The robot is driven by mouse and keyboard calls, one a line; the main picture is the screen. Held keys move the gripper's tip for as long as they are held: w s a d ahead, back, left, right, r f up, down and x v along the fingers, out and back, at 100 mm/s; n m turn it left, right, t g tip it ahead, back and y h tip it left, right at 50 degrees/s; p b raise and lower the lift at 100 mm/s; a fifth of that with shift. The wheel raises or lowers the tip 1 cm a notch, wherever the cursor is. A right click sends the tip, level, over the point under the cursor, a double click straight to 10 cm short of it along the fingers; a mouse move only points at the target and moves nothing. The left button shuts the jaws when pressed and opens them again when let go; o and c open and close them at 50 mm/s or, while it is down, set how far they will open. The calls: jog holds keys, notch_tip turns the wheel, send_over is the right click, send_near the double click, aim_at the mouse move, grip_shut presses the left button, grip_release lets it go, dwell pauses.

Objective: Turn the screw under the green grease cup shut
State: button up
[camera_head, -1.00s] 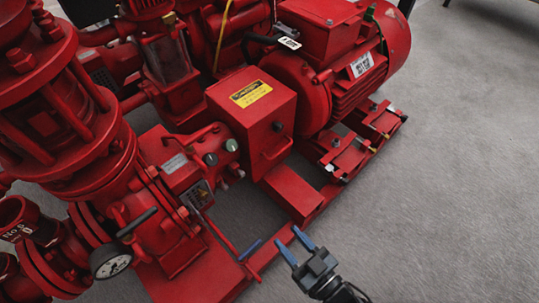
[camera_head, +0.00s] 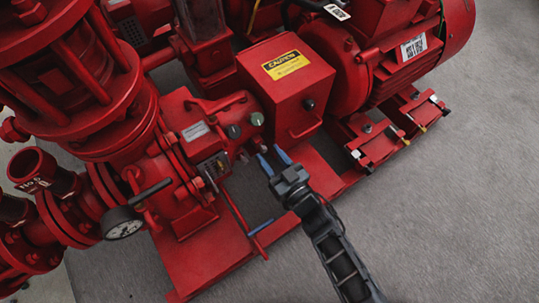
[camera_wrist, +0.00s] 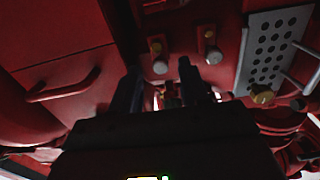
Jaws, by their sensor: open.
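A dark green round cup (camera_head: 233,131) sits on the red pump housing, beside a paler cup (camera_head: 257,118) to its right. Small pale screws show below them in the head view, the left one (camera_head: 244,156) under the dark green cup. In the wrist view two silver knobs with brass ends, one left (camera_wrist: 159,60) and one right (camera_wrist: 212,51), stand beyond my fingers; I cannot tell for certain which belongs to which cup. My gripper (camera_head: 272,156) is open, its blue fingers pointing at the housing just right of and below the cups.
A red box with a yellow caution label (camera_head: 289,66) and a handle (camera_head: 305,130) stands close right of my gripper. A perforated plate (camera_wrist: 273,48) is at the right in the wrist view. A gauge (camera_head: 122,223) is at the left. Grey floor (camera_head: 450,220) is free at the right.

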jog(key=shift+w+a, duration=0.3)
jog(key=shift+w, duration=0.1)
grip_shut()
